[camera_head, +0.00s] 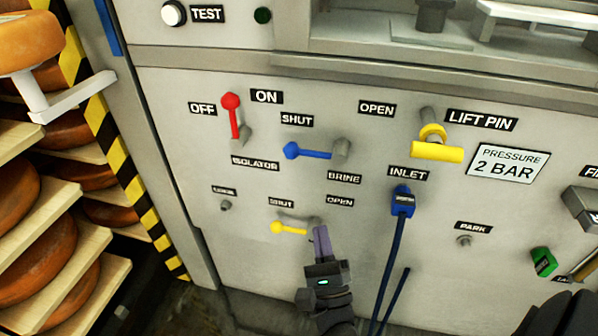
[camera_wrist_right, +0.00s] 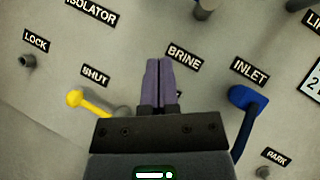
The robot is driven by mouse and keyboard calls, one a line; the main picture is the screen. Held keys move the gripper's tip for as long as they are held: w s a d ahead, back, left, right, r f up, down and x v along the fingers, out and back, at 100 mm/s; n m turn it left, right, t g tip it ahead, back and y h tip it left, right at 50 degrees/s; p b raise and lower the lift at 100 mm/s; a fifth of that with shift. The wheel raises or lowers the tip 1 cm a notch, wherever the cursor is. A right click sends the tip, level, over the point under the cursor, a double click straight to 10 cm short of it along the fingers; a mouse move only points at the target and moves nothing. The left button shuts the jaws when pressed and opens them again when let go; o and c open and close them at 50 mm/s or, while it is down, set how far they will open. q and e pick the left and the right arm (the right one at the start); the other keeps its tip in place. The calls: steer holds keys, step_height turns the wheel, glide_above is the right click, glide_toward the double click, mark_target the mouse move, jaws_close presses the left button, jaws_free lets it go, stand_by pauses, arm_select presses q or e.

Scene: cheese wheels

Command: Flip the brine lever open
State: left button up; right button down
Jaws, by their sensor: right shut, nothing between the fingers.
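The blue lever (camera_head: 308,151) on the grey panel lies about level, its knob pointing left below a SHUT label (camera_head: 297,120). Its pivot is at the right, above the BRINE label (camera_head: 344,177); an OPEN label (camera_head: 377,109) is up to the right. Below it, a yellow lever (camera_head: 290,229) also points left, under its own SHUT label. My right gripper (camera_head: 320,235) is shut and empty, in front of the panel by the yellow lever's pivot, below the blue lever. In the wrist view its purple fingers (camera_wrist_right: 158,75) are together. Contact with the panel cannot be told.
A red lever (camera_head: 233,116) stands upright at the left. The blue inlet plug (camera_head: 402,200) and its hanging cable are right of my gripper. A yellow lift-pin handle (camera_head: 437,151) sticks out upper right. Cheese shelves (camera_head: 60,270) stand at the far left.

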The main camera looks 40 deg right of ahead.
steer(key=a+r+b+x, duration=0.1)
steer(key=a+x, duration=0.1)
steer(key=x, duration=0.9)
steer(key=shift+w+r, duration=0.2)
steer(key=shift+r, duration=0.4)
steer(key=shift+d, duration=0.1)
